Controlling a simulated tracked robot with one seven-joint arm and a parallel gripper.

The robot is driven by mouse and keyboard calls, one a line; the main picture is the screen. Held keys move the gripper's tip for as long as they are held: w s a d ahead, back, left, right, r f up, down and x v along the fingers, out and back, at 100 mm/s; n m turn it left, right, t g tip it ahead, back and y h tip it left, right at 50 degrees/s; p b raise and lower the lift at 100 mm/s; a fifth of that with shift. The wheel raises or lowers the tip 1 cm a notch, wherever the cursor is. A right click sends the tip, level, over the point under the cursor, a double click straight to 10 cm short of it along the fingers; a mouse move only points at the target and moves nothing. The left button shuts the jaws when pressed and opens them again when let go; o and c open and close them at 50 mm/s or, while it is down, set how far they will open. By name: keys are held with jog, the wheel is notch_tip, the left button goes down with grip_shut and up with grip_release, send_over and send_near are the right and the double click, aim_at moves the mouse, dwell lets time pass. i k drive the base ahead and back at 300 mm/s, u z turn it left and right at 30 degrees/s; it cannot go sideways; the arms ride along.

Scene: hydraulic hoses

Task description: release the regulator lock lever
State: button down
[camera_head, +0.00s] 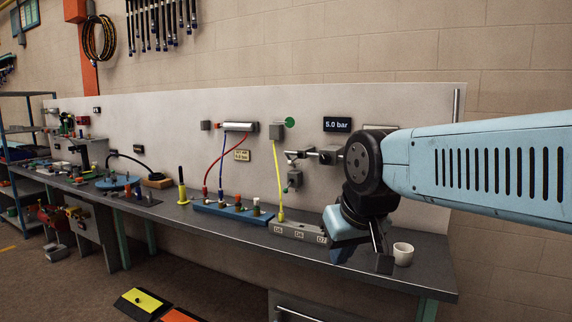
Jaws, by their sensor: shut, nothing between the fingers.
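A metal fitting assembly (317,155), which looks like the regulator, is mounted on the grey back panel, left of my arm's black wrist joint. I cannot make out which part is the lock lever, and my arm hides the area to the right. A display (337,124) above reads 5.0 bar. My gripper (383,264) points down in front of the bench's right end, below and right of the assembly. It is shut and empty, and in the picture appears apart from the assembly.
A white cup (403,254) stands on the bench right of my gripper. A grey block with labelled sockets (298,231) lies to its left, with a yellow hose (280,175) rising from it. A blue rack (232,210) with coloured fittings is further left. The bench front edge runs below.

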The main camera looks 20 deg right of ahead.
aim_at(290, 163)
jog(key=z, duration=0.25)
jog(key=i, duration=0.9)
jog(key=z, duration=0.5)
